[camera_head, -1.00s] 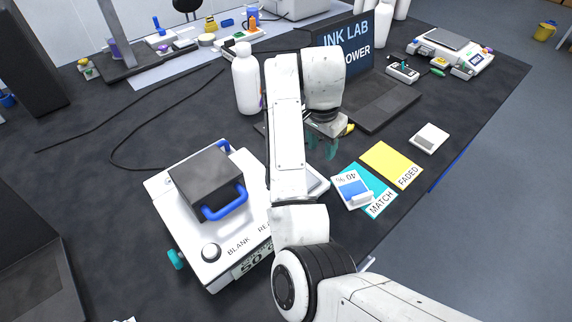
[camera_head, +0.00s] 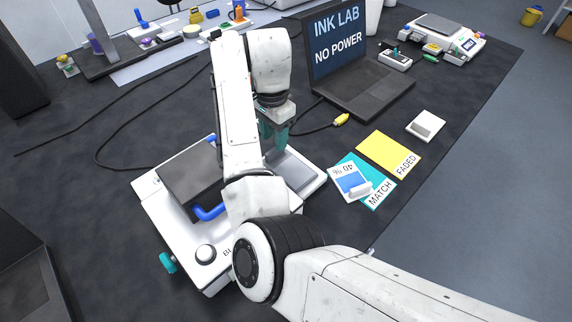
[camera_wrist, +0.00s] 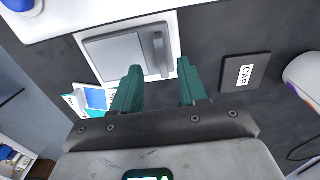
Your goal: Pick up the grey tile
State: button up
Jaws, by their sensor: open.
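A grey tile (camera_head: 297,171) with a flat square face lies on the white end of the white device, partly hidden by my arm in the head view. In the wrist view the tile (camera_wrist: 113,57) shows a raised grey bar at its right side. My gripper (camera_head: 274,140) is above the tile's far side, fingers pointing down. In the wrist view my gripper (camera_wrist: 159,67) is open and empty, and the bar appears between its two green fingertips. I cannot tell how high the fingers are above the bar.
The device carries a dark box (camera_head: 190,180) with blue handles. A 40% tile (camera_head: 350,182) lies on the MATCH card, beside the yellow FADED card (camera_head: 388,153). A laptop (camera_head: 355,90) stands behind. A dark CAP plate (camera_wrist: 245,72) lies right in the wrist view.

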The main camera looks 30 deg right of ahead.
aim_at(273, 150)
jog(key=f, duration=0.4)
jog(key=shift+a, duration=0.25)
grip_shut()
